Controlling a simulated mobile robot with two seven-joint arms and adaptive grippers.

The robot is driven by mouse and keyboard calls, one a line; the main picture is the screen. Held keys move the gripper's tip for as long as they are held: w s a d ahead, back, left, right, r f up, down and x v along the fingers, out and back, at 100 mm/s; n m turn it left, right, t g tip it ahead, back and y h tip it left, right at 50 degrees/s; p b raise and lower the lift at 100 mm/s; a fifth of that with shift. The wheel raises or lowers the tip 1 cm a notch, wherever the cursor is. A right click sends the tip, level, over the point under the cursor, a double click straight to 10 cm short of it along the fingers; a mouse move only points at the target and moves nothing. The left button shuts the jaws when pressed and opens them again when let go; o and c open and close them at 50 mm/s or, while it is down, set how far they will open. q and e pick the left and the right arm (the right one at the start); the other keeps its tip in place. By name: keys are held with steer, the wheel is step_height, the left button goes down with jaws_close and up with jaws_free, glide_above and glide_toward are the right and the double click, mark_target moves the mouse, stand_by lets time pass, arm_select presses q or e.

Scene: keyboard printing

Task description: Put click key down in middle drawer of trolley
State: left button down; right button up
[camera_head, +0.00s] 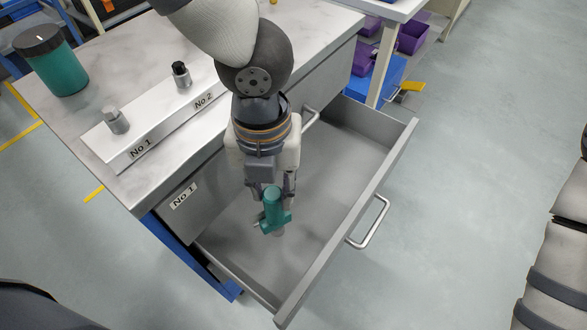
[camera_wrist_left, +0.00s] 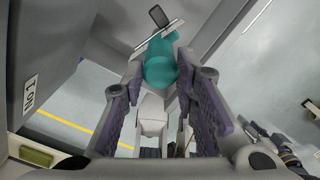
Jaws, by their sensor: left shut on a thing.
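The click key (camera_head: 271,211) is a teal tool with a short side piece, upright or nearly so. My left gripper (camera_head: 272,188) points down and is shut on it. Both are over the inside of an open grey drawer (camera_head: 340,160) of the trolley. Whether the key's lower end touches the drawer floor, I cannot tell. The drawer is pulled out below a closed drawer front with a handle (camera_head: 310,117). My right gripper is not in view.
The trolley top carries a rack (camera_head: 152,117) labelled No 1 and No 2 with two grey sockets, and a teal cup (camera_head: 52,66) with a dark top. The open drawer's front handle (camera_head: 371,222) sticks out to the right. The drawer floor looks otherwise empty.

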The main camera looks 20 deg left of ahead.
arm_select(q)
steer(key=w+f+b, duration=0.2)
steer(key=w+f, duration=0.8)
steer(key=f, duration=0.2)
steer(key=shift+d+b, duration=0.2)
steer(key=shift+b, duration=0.1)
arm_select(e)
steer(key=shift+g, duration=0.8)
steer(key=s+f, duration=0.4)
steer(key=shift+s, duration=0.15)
arm_select(q)
steer(key=c, duration=1.7)
jaws_free()
steer(key=shift+f, duration=0.15)
steer(key=o, duration=0.4)
